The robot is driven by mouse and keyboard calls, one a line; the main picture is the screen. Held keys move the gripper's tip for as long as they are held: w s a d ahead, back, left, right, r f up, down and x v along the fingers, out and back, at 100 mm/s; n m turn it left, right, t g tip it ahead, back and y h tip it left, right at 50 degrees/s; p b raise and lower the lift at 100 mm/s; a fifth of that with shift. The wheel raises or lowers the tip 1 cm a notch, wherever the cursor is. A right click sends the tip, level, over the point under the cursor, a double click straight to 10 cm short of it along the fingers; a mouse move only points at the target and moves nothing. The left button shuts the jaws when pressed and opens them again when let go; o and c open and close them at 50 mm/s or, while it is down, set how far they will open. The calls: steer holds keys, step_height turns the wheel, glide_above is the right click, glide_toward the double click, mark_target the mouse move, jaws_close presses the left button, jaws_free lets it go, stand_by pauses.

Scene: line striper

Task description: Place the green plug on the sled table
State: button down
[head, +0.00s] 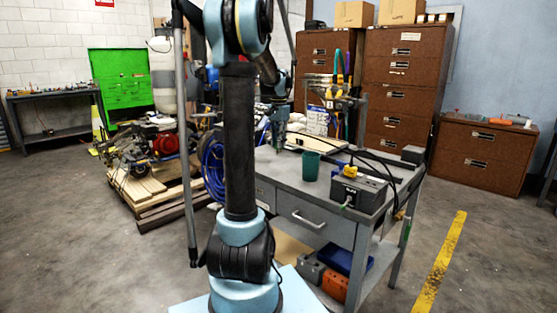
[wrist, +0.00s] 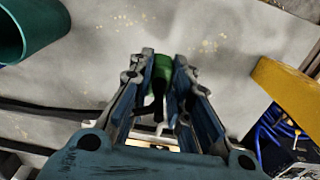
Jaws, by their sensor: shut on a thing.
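My gripper (wrist: 163,72) is shut on a green plug (wrist: 162,66) in the wrist view, with one finger on each side of it. A dark cable-like piece runs down from the plug between the fingers. In the head view my gripper (head: 278,143) points down close above the grey metal table (head: 262,160). The plug cannot be made out there. I cannot tell which surface is the sled table. A teal cup (head: 311,165) stands on the grey table to the right of my gripper; it also shows at the upper left of the wrist view (wrist: 30,28).
A dark box (head: 358,192) with a yellow piece on top and black cables stands near the table's right side. A tool rack (head: 338,100) stands behind. In the wrist view, a yellow edge (wrist: 285,90) and blue wires (wrist: 275,135) lie right of my gripper.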

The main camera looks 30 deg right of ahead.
steer(key=shift+s+d+f, duration=0.1)
steer(key=shift+d+f, duration=0.05)
steer(key=shift+f, duration=3)
steer(key=c, duration=1.5)
jaws_free()
steer(key=shift+f, duration=0.1)
